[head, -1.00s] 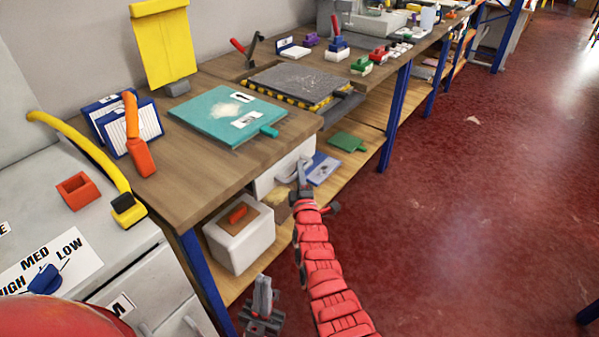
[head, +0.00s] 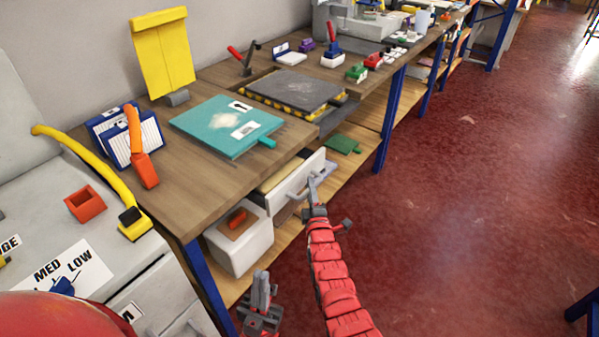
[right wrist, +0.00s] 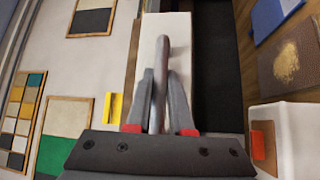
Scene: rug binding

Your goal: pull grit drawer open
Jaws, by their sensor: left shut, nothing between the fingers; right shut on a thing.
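The drawer (head: 299,181) under the bench top has a white front and stands partly open, its inside edge showing in the head view. Its grey bar handle (right wrist: 162,62) runs between the two fingers of my right gripper (right wrist: 162,100) in the right wrist view. My right gripper (head: 312,200) is shut on this handle, in front of the drawer front. My left gripper (head: 262,285) is shut and empty, low in front of the lower shelf. The drawer's contents are mostly hidden from the head camera.
A white bin (head: 232,256) with an orange thing inside stands on the lower shelf, left of the drawer. A teal board (head: 215,132) lies on the bench above. A blue bench leg (head: 208,285) stands near my left gripper. Red floor (head: 470,200) is clear to the right.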

